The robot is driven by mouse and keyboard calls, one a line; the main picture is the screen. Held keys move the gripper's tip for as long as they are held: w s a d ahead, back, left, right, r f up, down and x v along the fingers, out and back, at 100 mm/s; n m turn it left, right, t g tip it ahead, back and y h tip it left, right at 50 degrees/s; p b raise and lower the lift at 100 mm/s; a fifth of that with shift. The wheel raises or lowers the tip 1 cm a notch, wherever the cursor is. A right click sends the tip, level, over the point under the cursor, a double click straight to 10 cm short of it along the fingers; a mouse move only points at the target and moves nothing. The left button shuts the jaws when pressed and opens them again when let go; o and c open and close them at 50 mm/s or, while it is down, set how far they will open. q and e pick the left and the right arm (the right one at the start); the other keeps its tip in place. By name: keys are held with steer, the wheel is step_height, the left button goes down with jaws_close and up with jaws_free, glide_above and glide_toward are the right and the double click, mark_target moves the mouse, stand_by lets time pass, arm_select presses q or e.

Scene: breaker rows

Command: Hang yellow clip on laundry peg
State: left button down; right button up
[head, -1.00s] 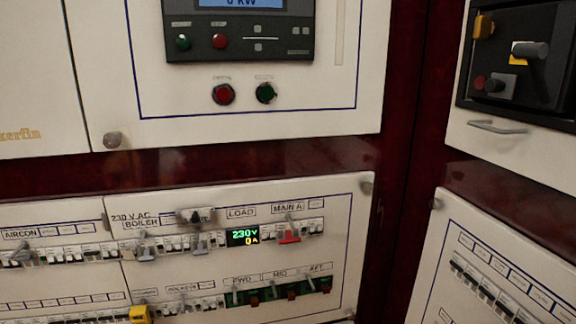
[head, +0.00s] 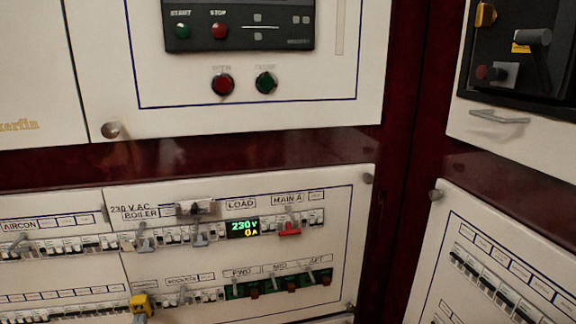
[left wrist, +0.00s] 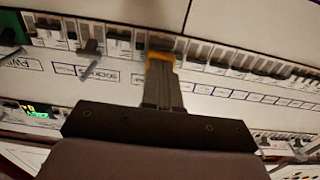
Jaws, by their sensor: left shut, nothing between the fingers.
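The yellow clip (head: 140,301) is at the lower breaker row, just left of the SOCKETS breakers. My left gripper (head: 140,317) comes up from the bottom edge right below it, fingers closed. In the left wrist view the closed fingers (left wrist: 161,84) reach to the breaker row, and the yellow-orange clip (left wrist: 158,56) shows at their tips. I cannot tell whether the fingers touch it or whether it hangs on a peg. A laundry label is not readable, and the peg behind the clip is hidden. My right gripper is out of view.
Grey pegs stick out from the upper row, one of them below BOILER (head: 146,241). A red one (head: 289,228) sits under MAIN A. A lit display (head: 243,228) lies between. A panel with a handle (head: 497,117) and black switch box stands at the right.

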arm_select(q)
steer(key=shift+w+a, duration=0.1)
steer(key=shift+w, duration=0.35)
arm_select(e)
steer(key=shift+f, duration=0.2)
